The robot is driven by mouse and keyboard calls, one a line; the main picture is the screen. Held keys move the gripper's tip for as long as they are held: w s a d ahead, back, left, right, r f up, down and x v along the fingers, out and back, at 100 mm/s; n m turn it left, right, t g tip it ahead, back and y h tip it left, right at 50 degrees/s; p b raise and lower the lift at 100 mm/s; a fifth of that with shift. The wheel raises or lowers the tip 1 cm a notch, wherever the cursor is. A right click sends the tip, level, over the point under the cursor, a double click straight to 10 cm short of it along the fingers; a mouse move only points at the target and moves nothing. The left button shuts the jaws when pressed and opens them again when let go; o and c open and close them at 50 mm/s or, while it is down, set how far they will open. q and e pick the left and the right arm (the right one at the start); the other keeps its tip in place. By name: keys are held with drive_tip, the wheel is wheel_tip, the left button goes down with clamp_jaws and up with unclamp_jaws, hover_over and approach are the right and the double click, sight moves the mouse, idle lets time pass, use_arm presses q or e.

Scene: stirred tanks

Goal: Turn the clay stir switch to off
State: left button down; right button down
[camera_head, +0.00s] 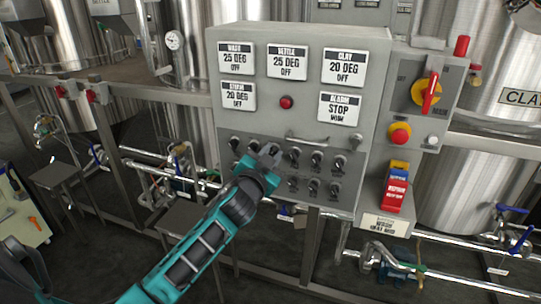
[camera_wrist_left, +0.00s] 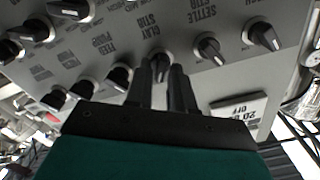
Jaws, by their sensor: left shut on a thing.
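The clay stir switch (camera_wrist_left: 160,60) is a small black knob on a pale round base in a row of similar knobs, seen upside down in the left wrist view. The label beside it reads CLAY STIR. My left gripper (camera_head: 270,157) reaches up from the lower left to the panel's upper knob row in the head view. Its two dark fingers (camera_wrist_left: 162,84) are shut on the switch, one on each side. The fingers partly hide the knob, so its exact angle is hard to tell. In the head view the gripper covers this switch. My right gripper is out of view.
The grey control panel (camera_head: 308,97) has two knob rows, with a handle bar (camera_head: 315,138) just above them. Neighbouring knobs (camera_wrist_left: 210,48) sit close to the fingers. A side box carries a red-and-yellow main switch (camera_head: 430,92) and a red stop button (camera_head: 400,134).

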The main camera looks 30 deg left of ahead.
use_arm(q)
drive_tip(key=shift+n, duration=0.3)
drive_tip(key=n+p, duration=0.1)
drive_tip(key=n, duration=0.1)
drive_tip(key=shift+n, duration=0.4)
drive_tip(key=n+p, duration=0.2)
drive_tip(key=n, duration=0.2)
drive_tip(key=shift+a+r, duration=0.1)
drive_tip(key=shift+a, duration=0.1)
drive_tip(key=shift+n+p, duration=0.75)
drive_tip(key=shift+n, duration=1.45)
drive_tip(key=shift+a, duration=0.1)
drive_tip(key=c, duration=1.2)
unclamp_jaws()
